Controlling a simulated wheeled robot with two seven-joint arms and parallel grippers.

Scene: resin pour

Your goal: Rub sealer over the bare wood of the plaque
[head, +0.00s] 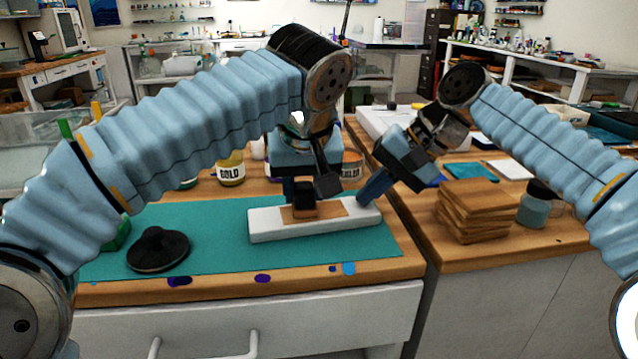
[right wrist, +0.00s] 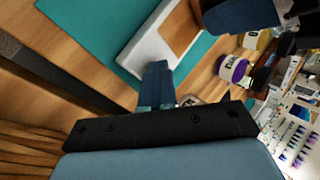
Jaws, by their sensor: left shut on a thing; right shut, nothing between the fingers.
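The plaque's bare tan wood (head: 328,209) shows in the middle of a long white slab (head: 268,224) on the teal mat. My left gripper (head: 304,184) is shut on a small dark block, the applicator (head: 304,206), low over the left part of the wood. Whether it touches the wood is hard to tell. My right gripper (head: 370,194) is shut and empty, its blue fingers at the slab's right end. In the right wrist view, the fingers (right wrist: 157,85) lie against or just beside the white slab (right wrist: 152,48); the wood (right wrist: 181,30) shows beyond.
The teal mat (head: 215,218) carries a round black object (head: 158,250) at the left. Paint jars marked GOLD (head: 231,170) stand behind the slab. Stacked wooden boards (head: 477,210) and a glass jar (head: 537,205) stand on the right bench. The mat's front is mostly clear.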

